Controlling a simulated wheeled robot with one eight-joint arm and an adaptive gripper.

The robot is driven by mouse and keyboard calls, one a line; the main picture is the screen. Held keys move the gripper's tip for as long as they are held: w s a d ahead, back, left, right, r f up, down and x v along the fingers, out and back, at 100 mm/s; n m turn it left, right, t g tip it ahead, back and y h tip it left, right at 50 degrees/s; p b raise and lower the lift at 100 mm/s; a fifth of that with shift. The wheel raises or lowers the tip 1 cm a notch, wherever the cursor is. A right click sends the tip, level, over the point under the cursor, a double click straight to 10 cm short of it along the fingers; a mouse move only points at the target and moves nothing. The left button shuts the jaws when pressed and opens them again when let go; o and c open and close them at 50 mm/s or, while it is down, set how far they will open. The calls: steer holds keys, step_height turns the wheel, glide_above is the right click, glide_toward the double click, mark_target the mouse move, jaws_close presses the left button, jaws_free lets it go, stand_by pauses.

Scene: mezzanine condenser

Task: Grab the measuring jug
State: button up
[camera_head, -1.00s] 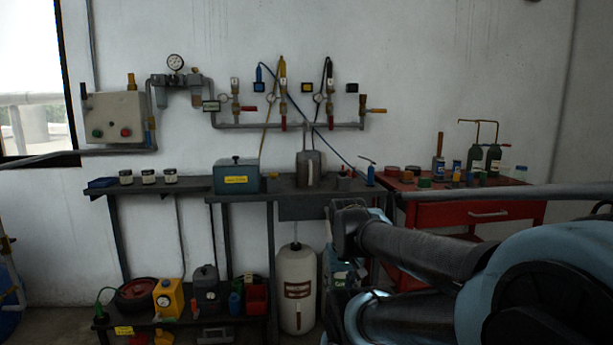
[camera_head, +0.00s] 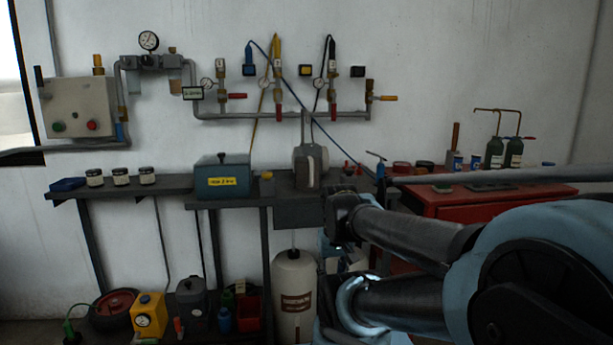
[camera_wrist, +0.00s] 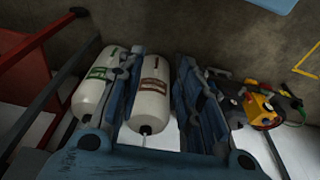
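A grey metal jug (camera_head: 310,167) with a pale handle and a tall spout or rod, which I take for the measuring jug, stands upright on the dark bench (camera_head: 237,195). It is right of a teal box in the head view. I do not see it in the wrist view. My gripper (camera_wrist: 158,85) shows in the wrist view with its two blue-grey fingers apart and nothing held between them. It points down over white cylinders near the floor, which are beyond the fingers. In the head view my arm covers the lower right, and the gripper cannot be made out clearly.
The teal box (camera_head: 222,180) and several small jars (camera_head: 120,177) stand on the bench left of the jug. A red cabinet (camera_head: 440,205) with bottles is to the right. A white cylinder (camera_head: 293,298) stands below the bench. Pipes and valves (camera_head: 285,115) hang above.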

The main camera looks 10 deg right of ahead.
steer(key=shift+o, duration=1)
steer(key=o, duration=0.9)
step_height(320, 180, up, 2)
steer(key=shift+r, duration=0.15)
steer(key=o, duration=0.5)
steer(key=shift+w+r, duration=0.9)
steer(key=shift+r, duration=0.1)
steer(key=w+r+m, duration=0.1)
steer(key=w+r, duration=0.9)
steer(key=r, duration=0.2)
steer(key=shift+w+d+r+m+t+h, duration=0.2)
steer(key=shift+w+r+m+t+h, duration=0.1)
steer(key=shift+w+t+h, duration=0.1)
step_height(320, 180, up, 21)
steer(key=m+t+h, duration=0.1)
steer(key=m, duration=0.2)
glide_above(308, 170)
steer(key=a, duration=0.2)
steer(key=x, duration=1.7)
steer(key=shift+f, duration=0.25)
